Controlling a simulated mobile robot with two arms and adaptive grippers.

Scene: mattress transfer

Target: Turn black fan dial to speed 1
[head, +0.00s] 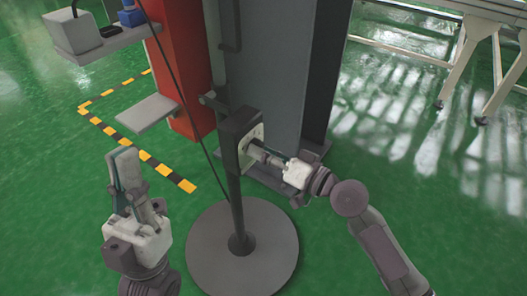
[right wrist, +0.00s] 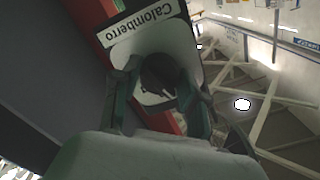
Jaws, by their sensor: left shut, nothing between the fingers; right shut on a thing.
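The black fan's stand shows in the head view as a dark pole with a wide round base (head: 240,262) on the floor. A dark control box (head: 230,132) with a pale front plate sits on the pole. My right gripper (head: 259,152) reaches in from the right and touches the front of this box. In the right wrist view, the fingers of my right gripper (right wrist: 160,88) are shut around the dark dial (right wrist: 158,72) on the pale plate. The dial's pointer and speed marks cannot be read. My left gripper (head: 124,160) is shut and empty, left of the pole.
A red and grey cabinet (head: 265,70) stands close behind the box. A grey shelf (head: 100,45) is at the upper left. A dark cable hangs beside the pole. Yellow-black tape (head: 165,172) marks the green floor. A pale metal frame (head: 470,40) stands far right.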

